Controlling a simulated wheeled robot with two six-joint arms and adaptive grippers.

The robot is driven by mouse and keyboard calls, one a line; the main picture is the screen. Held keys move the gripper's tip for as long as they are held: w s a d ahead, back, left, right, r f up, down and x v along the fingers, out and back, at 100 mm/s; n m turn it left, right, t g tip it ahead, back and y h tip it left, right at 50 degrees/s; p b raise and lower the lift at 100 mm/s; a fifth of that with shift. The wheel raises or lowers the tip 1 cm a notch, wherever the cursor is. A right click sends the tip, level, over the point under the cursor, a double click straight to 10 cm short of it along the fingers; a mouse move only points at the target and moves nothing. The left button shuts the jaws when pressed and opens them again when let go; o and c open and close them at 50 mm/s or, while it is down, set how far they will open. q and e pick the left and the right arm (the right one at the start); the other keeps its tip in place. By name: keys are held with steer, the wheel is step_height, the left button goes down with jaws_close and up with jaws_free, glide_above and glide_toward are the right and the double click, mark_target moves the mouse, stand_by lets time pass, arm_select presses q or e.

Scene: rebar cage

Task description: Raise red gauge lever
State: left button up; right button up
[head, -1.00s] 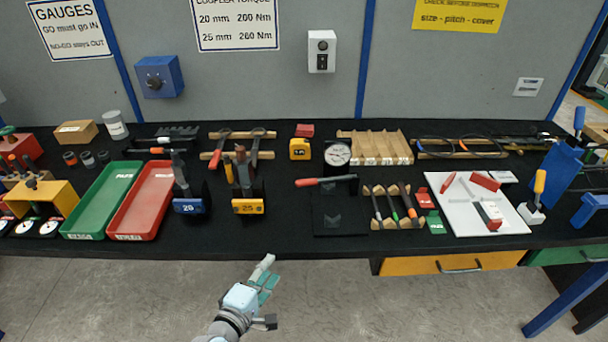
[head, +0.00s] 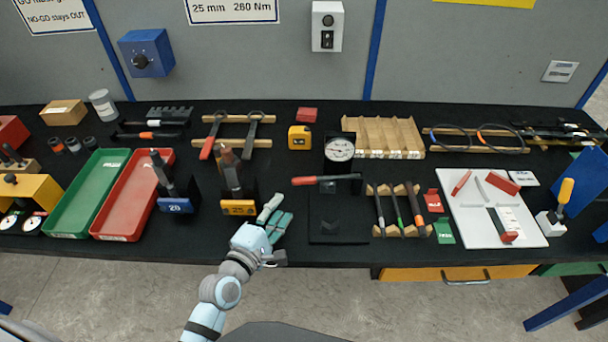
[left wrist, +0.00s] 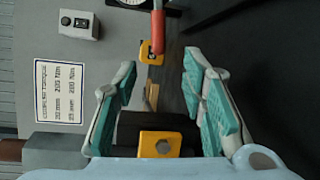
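The red gauge lever (head: 304,181) is a red grip on a dark bar lying about level across the front of a gauge stand, below a round white dial (head: 339,149). Its grip points left. In the left wrist view the red grip (left wrist: 158,28) shows ahead, beyond the fingertips. My left gripper (head: 276,213) is at the bench's front edge, left of the stand and nearer than the lever, apart from it. In the left wrist view its teal-padded fingers (left wrist: 160,68) are spread with nothing between the tips. My right gripper is not in view.
A yellow 25 holder (head: 238,207) with upright tools stands close left of my gripper, a blue 20 holder (head: 175,205) further left. A yellow tape measure (head: 299,137) lies behind the lever. A tool rack (head: 409,231) stands right of the stand's black base (head: 325,236).

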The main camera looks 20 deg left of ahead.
mark_target(300, 183)
arm_select(q)
steer(key=x, duration=0.2)
steer(key=b+x, duration=0.1)
steer(key=x, duration=0.3)
steer(key=shift+w+d+r, duration=0.2)
steer(key=shift+w+d, duration=0.1)
steer(key=shift+d, duration=0.2)
steer(key=b+x, duration=0.1)
steer(key=x, duration=0.4)
steer(key=shift+w+f, duration=0.1)
steer(key=shift+f, duration=0.1)
steer(key=shift+w+b, duration=0.25)
steer(key=shift+b, duration=0.05)
steer(key=shift+s+r, duration=0.1)
steer(key=shift+r, duration=0.05)
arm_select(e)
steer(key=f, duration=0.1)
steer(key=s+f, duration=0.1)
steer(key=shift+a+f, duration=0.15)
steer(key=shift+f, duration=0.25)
arm_select(q)
jaws_close()
